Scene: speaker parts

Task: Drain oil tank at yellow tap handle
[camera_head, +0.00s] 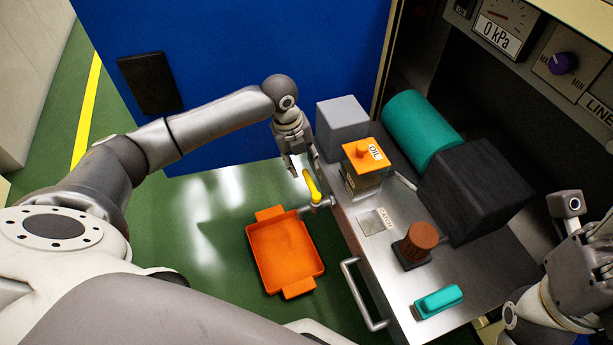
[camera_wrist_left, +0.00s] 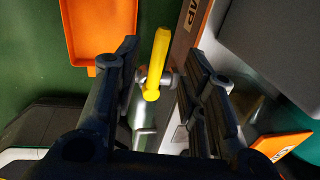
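The yellow tap handle (camera_head: 311,186) sits on a grey tap at the left edge of the metal bench (camera_head: 440,290). My left gripper (camera_head: 299,170) is just above and behind it. In the left wrist view the open fingers of my left gripper (camera_wrist_left: 165,85) stand either side of the yellow handle (camera_wrist_left: 157,55), apart from it. The oil tank (camera_head: 365,165), with an orange top marked OIL, stands on the bench beside the tap. An orange tray (camera_head: 285,252) lies on the floor below the tap. My right gripper is at the right edge, its fingers unclear.
A grey box (camera_head: 343,122) stands behind the tank. A teal cylinder (camera_head: 421,130) and a black block (camera_head: 474,190) are behind it to the right. A brown knob (camera_head: 420,238), a teal handle (camera_head: 438,301) and a bench rail (camera_head: 362,295) are nearer. Green floor is free left of the tray.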

